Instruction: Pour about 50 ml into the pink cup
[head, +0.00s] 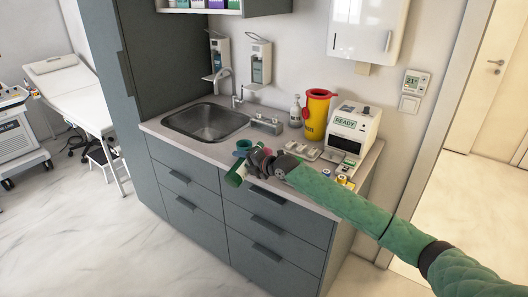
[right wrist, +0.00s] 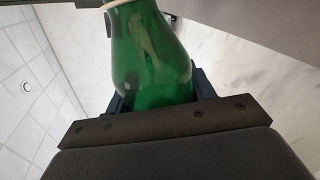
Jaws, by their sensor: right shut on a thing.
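My right gripper (head: 252,165) reaches in from the right over the counter's front edge. It is shut on a green bottle (head: 236,174), which is tilted, with its pale end towards the lower left. In the right wrist view the green bottle (right wrist: 152,60) sits between the fingers, its narrower part towards the top. A dull pink patch (head: 258,157) shows right at the gripper; it may be the pink cup, mostly hidden, and I cannot tell its rim or contents. A teal cup (head: 243,147) stands just behind the bottle. No flow of liquid is visible. My left gripper is out of view.
The grey counter (head: 178,140) holds a sink (head: 206,121) at left. A yellow sharps bin (head: 317,115), a white spray bottle (head: 295,110) and a white device (head: 352,128) reading READY stand behind. A grey tray (head: 303,150) and small vials (head: 342,179) lie near my arm.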

